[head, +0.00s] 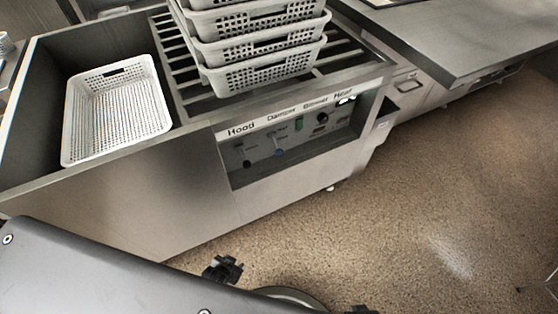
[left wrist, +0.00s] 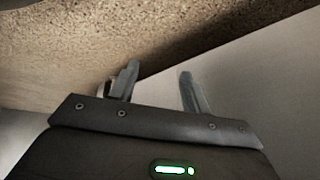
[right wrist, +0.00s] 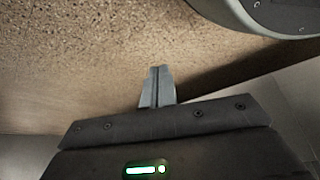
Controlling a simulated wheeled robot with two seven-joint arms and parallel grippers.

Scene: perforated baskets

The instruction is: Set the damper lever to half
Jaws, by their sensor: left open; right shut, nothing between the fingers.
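The damper lever (head: 279,152) is in the head view, in a recessed control panel on the cart's front. It has a blue knob on a short stem, below the word Damper. The knob hangs low; the scale marks are too small to read. My left gripper (left wrist: 158,88) is open and empty in the left wrist view, its two grey fingers apart. My right gripper (right wrist: 157,86) is shut with nothing between its fingers in the right wrist view. Neither wrist view shows the panel or the lever. Both grippers are apart from the lever.
Left of the damper lever is a dark-knobbed hood lever (head: 246,163). To its right are a green switch (head: 299,125) and a black dial (head: 322,117). Perforated baskets (head: 262,74) are stacked above the panel; another basket (head: 117,112) sits left. Brown floor (head: 430,210) is open at right.

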